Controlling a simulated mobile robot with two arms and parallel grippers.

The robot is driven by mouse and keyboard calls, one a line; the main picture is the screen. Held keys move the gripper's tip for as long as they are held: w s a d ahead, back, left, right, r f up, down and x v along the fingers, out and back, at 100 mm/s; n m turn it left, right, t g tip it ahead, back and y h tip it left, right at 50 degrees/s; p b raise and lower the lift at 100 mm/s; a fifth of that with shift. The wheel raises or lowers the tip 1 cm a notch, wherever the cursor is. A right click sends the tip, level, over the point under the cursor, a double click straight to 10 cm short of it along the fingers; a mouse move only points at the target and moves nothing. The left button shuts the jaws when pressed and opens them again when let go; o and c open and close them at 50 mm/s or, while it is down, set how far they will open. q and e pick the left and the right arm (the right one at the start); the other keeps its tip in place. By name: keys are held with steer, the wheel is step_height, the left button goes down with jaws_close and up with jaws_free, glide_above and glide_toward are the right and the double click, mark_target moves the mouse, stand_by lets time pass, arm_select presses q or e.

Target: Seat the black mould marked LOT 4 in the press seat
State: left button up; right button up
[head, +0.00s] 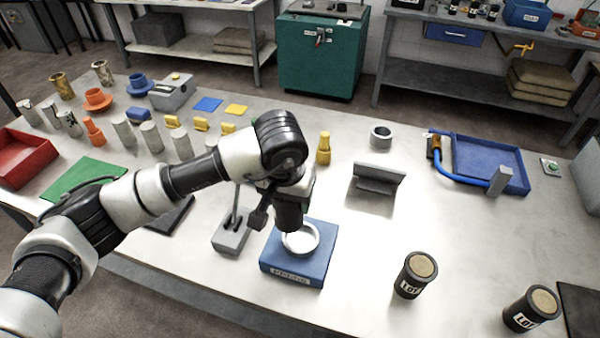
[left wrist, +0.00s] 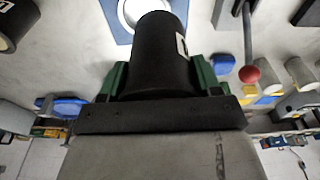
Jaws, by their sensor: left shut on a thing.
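My left gripper (head: 290,196) is shut on a black cylindrical mould (head: 289,217) and holds it upright just over the blue press seat (head: 290,275) with its pale ring (head: 301,239). In the left wrist view the mould (left wrist: 158,60) sits between the gripper's green fingers (left wrist: 162,82). A sliver of its white label shows, too little to read. The seat's ring (left wrist: 131,10) is just beyond the mould there, partly hidden by it. Two more black moulds (head: 415,275) (head: 531,308) with tan tops stand at the right; their labels read "LOT", number unclear. My right gripper is not in view.
A grey block with a lever (head: 231,236) stands just left of the seat; its red knob (left wrist: 249,74) shows in the left wrist view. A grey bracket (head: 377,185) and ring (head: 381,136) lie behind. A blue tray (head: 490,160) is at the right back. Several cylinders stand left.

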arm_select(q)
steer(key=shift+d+r, duration=0.6)
steer(key=shift+d, duration=0.1)
steer(key=shift+d+p, duration=0.3)
steer(key=shift+d, duration=0.05)
steer(key=shift+w+d+f, duration=0.1)
steer(key=shift+d, duration=0.05)
steer(key=shift+f+b, duration=0.1)
steer(key=shift+b, duration=0.6)
steer(key=shift+f+b, duration=0.25)
steer(key=shift+b, duration=0.1)
step_height(320, 180, down, 5)
steer(key=b, duration=0.5)
steer(key=shift+b, duration=0.3)
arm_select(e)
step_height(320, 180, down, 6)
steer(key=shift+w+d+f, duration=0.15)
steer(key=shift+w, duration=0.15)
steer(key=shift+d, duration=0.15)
